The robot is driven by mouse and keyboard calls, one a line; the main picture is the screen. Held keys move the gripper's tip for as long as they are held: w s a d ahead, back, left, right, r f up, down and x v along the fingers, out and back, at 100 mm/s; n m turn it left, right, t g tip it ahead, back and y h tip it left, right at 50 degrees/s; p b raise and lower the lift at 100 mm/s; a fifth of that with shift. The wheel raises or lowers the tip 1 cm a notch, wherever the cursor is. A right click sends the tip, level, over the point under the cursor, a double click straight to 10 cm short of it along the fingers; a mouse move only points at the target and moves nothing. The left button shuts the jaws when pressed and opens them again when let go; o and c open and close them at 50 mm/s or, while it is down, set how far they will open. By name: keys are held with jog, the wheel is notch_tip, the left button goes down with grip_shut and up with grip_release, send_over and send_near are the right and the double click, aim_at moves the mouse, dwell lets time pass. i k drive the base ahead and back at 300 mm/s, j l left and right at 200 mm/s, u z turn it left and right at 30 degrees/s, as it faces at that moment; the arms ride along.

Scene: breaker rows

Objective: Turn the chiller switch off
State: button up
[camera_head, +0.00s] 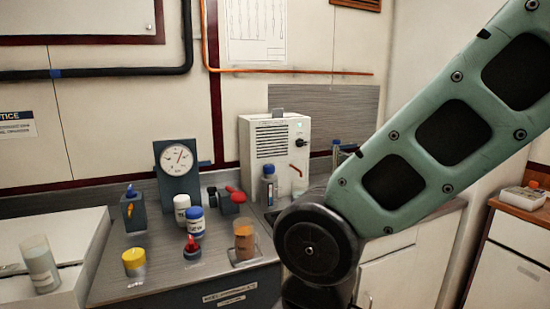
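A white box with a vented front (277,150) stands at the back of the counter; it looks like the chiller, though no label on it is readable. A small dark-and-pale knob or switch (300,142) sits on its right-hand face, with a tiny light mark above it. Its setting is too small to tell. A red lever or spout (298,169) shows lower on the same face. My green arm crosses the right side, with its black joint in front of the counter to the right of the box. My gripper is out of view.
A dial gauge (177,159), a red-handled valve (231,197), white bottles (195,221), a red button-like piece (191,246), a yellow-topped cup (134,262) and a brown jar (244,240) crowd the counter. A blue-capped bottle (269,186) stands before the box.

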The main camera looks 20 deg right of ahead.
aim_at(300, 143)
jog(key=i+l, duration=0.15)
jog(key=i, duration=0.3)
jog(key=i+l, duration=0.15)
jog(key=i, duration=0.3)
jog(key=z, duration=0.05)
